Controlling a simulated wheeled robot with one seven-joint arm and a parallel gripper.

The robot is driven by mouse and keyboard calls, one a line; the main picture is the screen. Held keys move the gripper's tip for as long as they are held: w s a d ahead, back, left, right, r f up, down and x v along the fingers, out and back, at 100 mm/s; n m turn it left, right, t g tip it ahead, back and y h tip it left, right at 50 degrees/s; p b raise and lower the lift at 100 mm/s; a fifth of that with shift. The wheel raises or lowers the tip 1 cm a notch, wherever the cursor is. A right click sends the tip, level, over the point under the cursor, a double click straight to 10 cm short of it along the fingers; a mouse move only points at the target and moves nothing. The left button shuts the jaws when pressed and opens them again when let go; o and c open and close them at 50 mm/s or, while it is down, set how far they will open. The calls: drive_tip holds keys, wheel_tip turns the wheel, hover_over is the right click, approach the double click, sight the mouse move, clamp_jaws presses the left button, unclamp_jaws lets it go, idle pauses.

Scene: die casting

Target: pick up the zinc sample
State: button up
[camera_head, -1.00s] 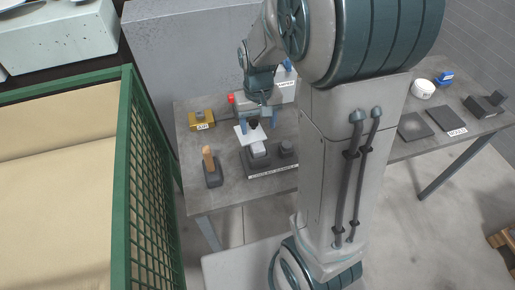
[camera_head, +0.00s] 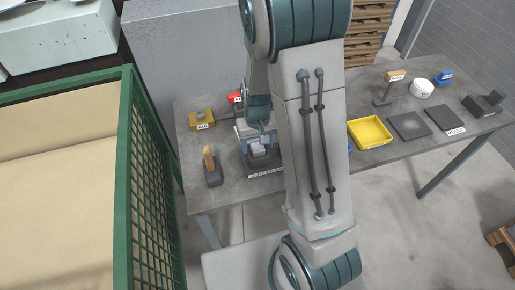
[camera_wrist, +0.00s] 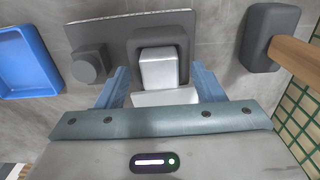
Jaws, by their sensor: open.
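The zinc sample, a light silver-grey block (camera_wrist: 158,70), sits in a dark grey holder (camera_wrist: 185,44) in the wrist view. My gripper (camera_wrist: 161,82) is open, with one blue finger to each side of the block. I see no finger clearly touching it. In the head view the block (camera_head: 258,149) shows small in its holder, behind a white label on the table, just below my gripper (camera_head: 256,139). My arm hides part of the table to the right of it.
A dark stand with an orange-brown handle (camera_head: 208,157) is left of the holder. A yellow tray (camera_head: 352,124) lies further right. A green mesh cage (camera_head: 150,190) stands at the left.

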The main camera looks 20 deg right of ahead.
drive_tip(key=c, duration=1.3)
drive_tip(key=shift+r, duration=0.15)
